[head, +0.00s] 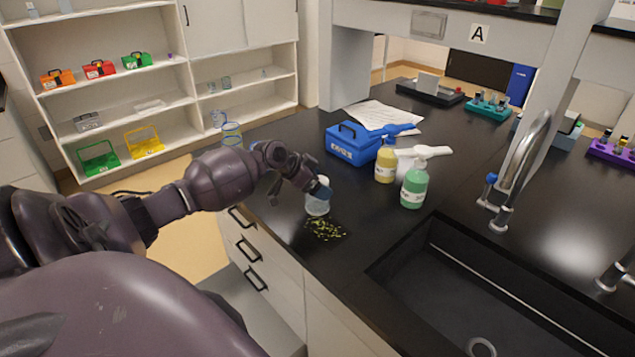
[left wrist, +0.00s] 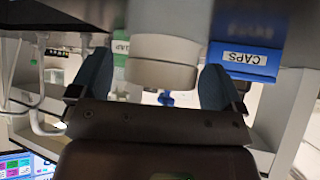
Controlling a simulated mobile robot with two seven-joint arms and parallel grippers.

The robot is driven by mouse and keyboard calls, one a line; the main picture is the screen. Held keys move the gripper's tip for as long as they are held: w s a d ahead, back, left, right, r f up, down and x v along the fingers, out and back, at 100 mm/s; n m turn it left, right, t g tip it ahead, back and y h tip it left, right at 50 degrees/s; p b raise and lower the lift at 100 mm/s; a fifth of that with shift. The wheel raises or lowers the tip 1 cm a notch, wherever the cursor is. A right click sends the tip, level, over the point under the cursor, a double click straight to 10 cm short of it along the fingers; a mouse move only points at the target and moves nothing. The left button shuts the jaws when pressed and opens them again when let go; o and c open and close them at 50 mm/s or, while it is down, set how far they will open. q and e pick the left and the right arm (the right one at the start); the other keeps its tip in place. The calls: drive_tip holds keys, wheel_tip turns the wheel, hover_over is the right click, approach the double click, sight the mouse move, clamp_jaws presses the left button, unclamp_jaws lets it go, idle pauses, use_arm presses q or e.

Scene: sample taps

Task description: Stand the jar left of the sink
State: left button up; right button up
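The jar (head: 317,206) is small and pale, and stands on the black counter near its front edge, left of the sink (head: 440,262). My left gripper (head: 318,188) is at the jar's top, coming in from the left, and its blue fingers hide part of it. In the left wrist view, the jar's white round top (left wrist: 162,62) lies between the two blue fingers. A narrow gap shows beside the left finger, so the gripper looks open around it. My right gripper is in neither view.
Yellow-green bits (head: 325,229) lie scattered just in front of the jar. A green bottle (head: 414,187), a yellow bottle (head: 385,166) and a blue box (head: 352,144) labelled CAPS (left wrist: 243,60) stand behind it. The tap (head: 522,165) rises behind the sink.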

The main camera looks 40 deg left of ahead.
use_arm(q)
drive_tip(key=shift+s+a+r, duration=0.1)
drive_tip(key=shift+r, duration=0.1)
drive_tip(key=v, duration=1.1)
drive_tip(key=shift+s+r, duration=0.25)
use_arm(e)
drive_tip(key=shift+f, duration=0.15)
use_arm(q)
drive_tip(key=shift+a, duration=0.15)
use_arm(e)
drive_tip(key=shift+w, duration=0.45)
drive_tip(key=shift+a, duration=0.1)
